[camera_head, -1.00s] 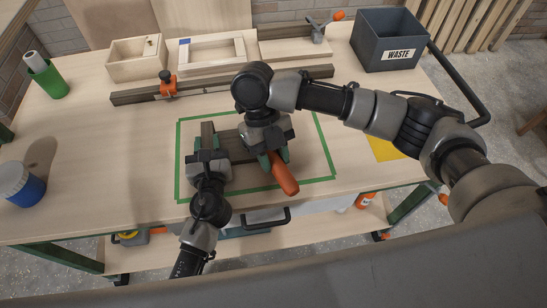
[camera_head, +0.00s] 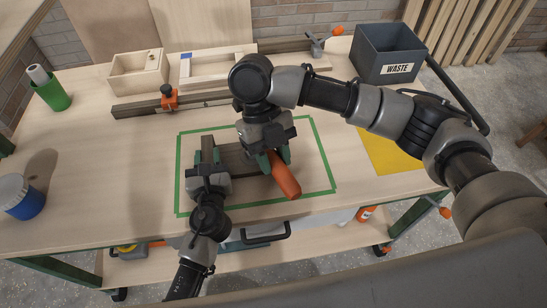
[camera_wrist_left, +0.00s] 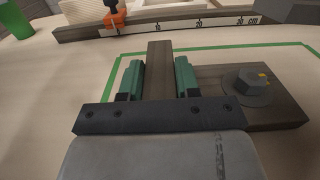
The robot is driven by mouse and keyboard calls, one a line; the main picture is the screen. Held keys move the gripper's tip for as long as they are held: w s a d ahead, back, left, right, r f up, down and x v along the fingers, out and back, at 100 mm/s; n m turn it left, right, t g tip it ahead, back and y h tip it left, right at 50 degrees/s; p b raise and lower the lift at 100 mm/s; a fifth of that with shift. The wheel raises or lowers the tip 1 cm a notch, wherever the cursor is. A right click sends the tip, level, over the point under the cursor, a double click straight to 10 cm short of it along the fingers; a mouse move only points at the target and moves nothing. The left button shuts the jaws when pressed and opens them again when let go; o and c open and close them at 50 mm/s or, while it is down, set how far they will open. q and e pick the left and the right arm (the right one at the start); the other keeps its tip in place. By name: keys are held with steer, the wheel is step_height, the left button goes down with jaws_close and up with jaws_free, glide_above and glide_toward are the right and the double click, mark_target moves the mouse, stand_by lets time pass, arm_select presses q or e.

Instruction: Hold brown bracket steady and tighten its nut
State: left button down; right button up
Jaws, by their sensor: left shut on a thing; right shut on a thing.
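The brown bracket (camera_head: 235,158) lies inside the green tape outline on the workbench. In the left wrist view, an upright part of the bracket (camera_wrist_left: 159,75) stands between my left fingers, and its flat part extends right. A dark nut (camera_wrist_left: 254,88) with a small yellowish tip sits on that flat part. My left gripper (camera_head: 209,167) is shut on the bracket. My right gripper (camera_head: 277,157) is shut on a tool with an orange handle (camera_head: 286,178), over the bracket's right end. The tool's working end is hidden in the head view, and I cannot tell whether it touches the nut.
A long dark rail with an orange clamp (camera_head: 169,97) lies behind the tape. Wooden trays (camera_head: 140,83) and a grey waste bin (camera_head: 390,60) stand at the back. A green cup (camera_head: 54,95) and a blue-white jar (camera_head: 27,203) are at left.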

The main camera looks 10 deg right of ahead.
arm_select(q)
steer(key=c, duration=0.7)
jaws_free()
steer(key=s, duration=1.2)
